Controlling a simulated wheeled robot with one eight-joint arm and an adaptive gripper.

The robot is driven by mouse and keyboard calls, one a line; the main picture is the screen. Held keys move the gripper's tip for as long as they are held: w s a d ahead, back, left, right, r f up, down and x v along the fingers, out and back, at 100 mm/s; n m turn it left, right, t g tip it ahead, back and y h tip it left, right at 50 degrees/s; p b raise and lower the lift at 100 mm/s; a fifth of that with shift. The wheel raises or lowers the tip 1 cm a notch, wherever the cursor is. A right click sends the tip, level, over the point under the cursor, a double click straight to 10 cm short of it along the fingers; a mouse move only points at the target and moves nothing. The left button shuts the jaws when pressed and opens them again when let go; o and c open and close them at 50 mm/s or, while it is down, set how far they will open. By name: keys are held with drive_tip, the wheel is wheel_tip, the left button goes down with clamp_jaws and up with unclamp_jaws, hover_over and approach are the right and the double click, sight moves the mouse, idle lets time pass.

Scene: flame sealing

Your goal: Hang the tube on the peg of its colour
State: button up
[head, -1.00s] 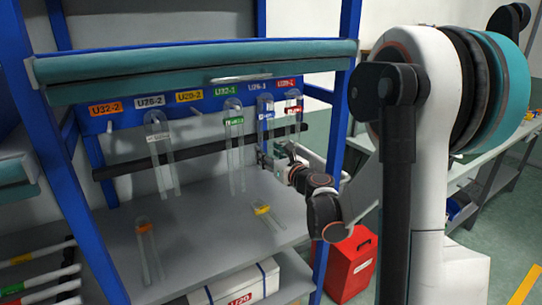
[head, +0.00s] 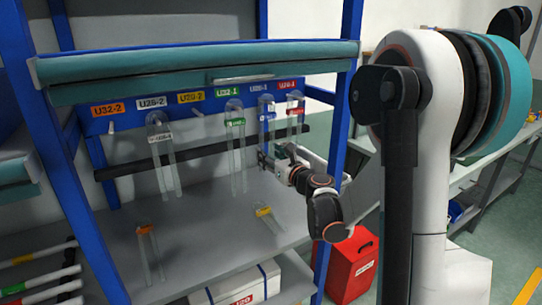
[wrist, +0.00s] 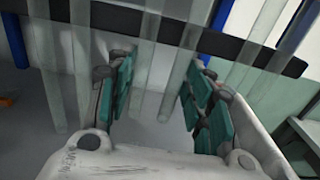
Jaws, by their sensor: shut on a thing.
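A clear U-shaped tube with a blue tag (head: 267,116) hangs bend up, upright, in front of the blue U26-1 label. My gripper (head: 264,158) is around its legs low down. In the wrist view my gripper (wrist: 160,95) has its green pads either side of the clear legs (wrist: 151,25). The bend is out of the wrist view, and I cannot tell whether it rests on its peg. The U26-1 label (head: 259,87) is partly covered by the tube top.
Tubes with white (head: 160,138), green (head: 236,122) and red (head: 295,111) tags hang on the rack. The pegs under U32-2 (head: 111,127) and U20-2 (head: 197,113) are bare. A dark bar (head: 130,167) runs behind the tubes.

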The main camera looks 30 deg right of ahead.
drive_tip(key=o, duration=1.1)
drive_tip(key=shift+o, duration=0.2)
drive_tip(key=o, duration=0.7)
drive_tip(key=shift+s, duration=0.1)
drive_tip(key=s, duration=0.8)
drive_tip(key=shift+s+d, duration=0.15)
drive_tip(key=shift+s, duration=0.2)
idle(1.4)
idle(0.3)
drive_tip(key=s, duration=0.7)
idle(0.5)
